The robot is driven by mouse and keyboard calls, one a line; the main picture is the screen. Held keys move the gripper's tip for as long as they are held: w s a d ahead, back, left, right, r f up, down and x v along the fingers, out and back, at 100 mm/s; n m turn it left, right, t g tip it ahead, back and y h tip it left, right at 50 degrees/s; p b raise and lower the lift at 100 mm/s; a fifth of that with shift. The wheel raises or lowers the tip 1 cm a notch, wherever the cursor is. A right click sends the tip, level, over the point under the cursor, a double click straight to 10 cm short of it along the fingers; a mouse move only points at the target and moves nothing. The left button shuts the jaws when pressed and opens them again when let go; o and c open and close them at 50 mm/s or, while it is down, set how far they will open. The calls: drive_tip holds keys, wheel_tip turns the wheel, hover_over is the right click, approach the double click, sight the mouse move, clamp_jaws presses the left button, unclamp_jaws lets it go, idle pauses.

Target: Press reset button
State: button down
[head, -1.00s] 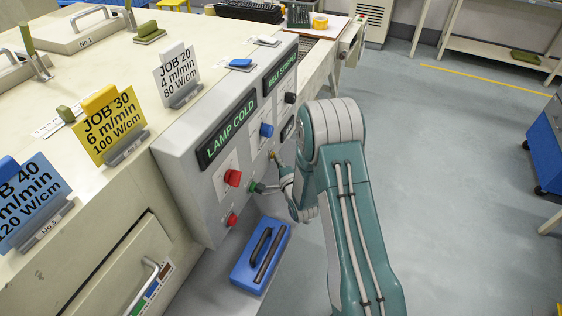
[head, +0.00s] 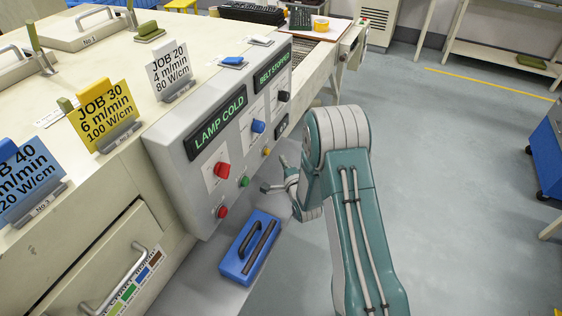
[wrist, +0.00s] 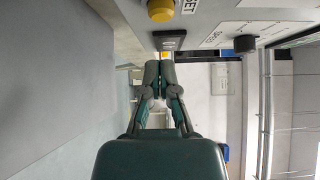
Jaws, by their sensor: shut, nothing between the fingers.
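The yellow button (head: 266,151) is on the grey control panel (head: 180,190). In the wrist view, the yellow button (wrist: 160,10) is at the top edge, and the partly cut-off lettering beside it ends in "SET". My gripper (head: 266,188) is shut and empty, in front of the panel. In the wrist view its closed fingertips (wrist: 159,66) are below the yellow button in the picture and apart from it. A green button (head: 244,181) and a red button (head: 222,212) are lower on the same panel.
A red knob (head: 221,170), a blue knob (head: 258,127) and a black knob (head: 284,96) are on the panel. Its displays read "LAMP COLD" (head: 218,129) and "BELT STOPPED" (head: 272,69). A blue case (head: 233,267) lies below the panel. Open floor is at right.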

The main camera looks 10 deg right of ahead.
drive_tip(key=s, duration=0.9)
drive_tip(key=shift+s+d, duration=0.2)
drive_tip(key=shift+d, duration=0.25)
drive_tip(key=shift+d, duration=0.25)
